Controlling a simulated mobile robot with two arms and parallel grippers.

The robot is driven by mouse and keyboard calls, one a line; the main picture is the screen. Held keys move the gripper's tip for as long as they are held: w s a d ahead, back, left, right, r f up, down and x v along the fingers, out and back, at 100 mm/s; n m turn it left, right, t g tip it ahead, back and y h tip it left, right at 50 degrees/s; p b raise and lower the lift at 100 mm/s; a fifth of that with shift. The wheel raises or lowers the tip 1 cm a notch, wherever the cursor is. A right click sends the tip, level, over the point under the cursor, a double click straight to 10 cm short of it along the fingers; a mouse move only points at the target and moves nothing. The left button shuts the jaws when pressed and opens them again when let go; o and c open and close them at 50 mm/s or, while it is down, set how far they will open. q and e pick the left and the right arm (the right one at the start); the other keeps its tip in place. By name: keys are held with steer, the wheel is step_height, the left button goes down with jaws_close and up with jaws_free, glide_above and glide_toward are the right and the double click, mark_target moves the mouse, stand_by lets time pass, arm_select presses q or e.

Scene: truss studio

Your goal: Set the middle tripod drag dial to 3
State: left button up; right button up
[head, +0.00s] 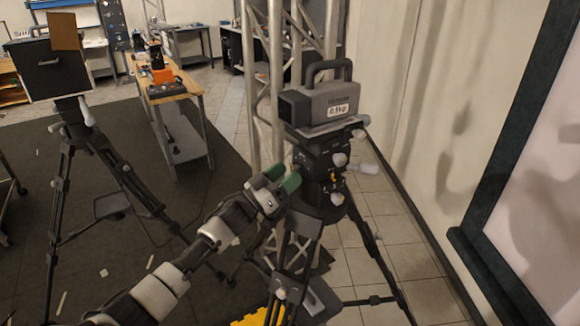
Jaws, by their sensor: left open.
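A black tripod (333,208) stands close on the right, with a grey handled block (318,103) on its head. The block has a white label that seems to read 0.5kg. Pale knobs (340,160) and a pale handle (365,168) show on the tripod head (318,153). I cannot tell which part is the drag dial, and no dial number is readable. My left gripper (282,178) has green fingertips, open, at the left side of this head. I cannot tell whether they touch it. My right gripper is out of view.
Another tripod (72,180) with a black box (46,66) stands at the left on a dark mat (110,262). A metal truss (262,95) rises behind the near tripod. A wooden-topped bench (172,92) is farther back. A dark-framed panel (500,200) stands at the right.

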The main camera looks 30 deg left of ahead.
arm_select(q)
steer(key=shift+w+d+r, duration=0.3)
steer(key=shift+w+r, duration=0.05)
steer(key=shift+w, duration=0.3)
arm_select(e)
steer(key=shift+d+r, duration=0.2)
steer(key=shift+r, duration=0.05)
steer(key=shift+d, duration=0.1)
arm_select(q)
steer(key=shift+c, duration=0.5)
steer(key=c, duration=0.8)
steer(key=shift+m+g+h+b, duration=0.8)
steer(key=shift+m+g+b, duration=0.65)
steer(key=shift+m, duration=2.4)
steer(key=shift+m+g+h+b, duration=0.8)
steer(key=shift+m+g+b, duration=0.65)
steer(key=shift+m, duration=2.45)
steer(key=shift+m+g+h+b, duration=0.8)
steer(key=shift+m+g+b, duration=0.65)
steer(key=shift+m, duration=2.4)
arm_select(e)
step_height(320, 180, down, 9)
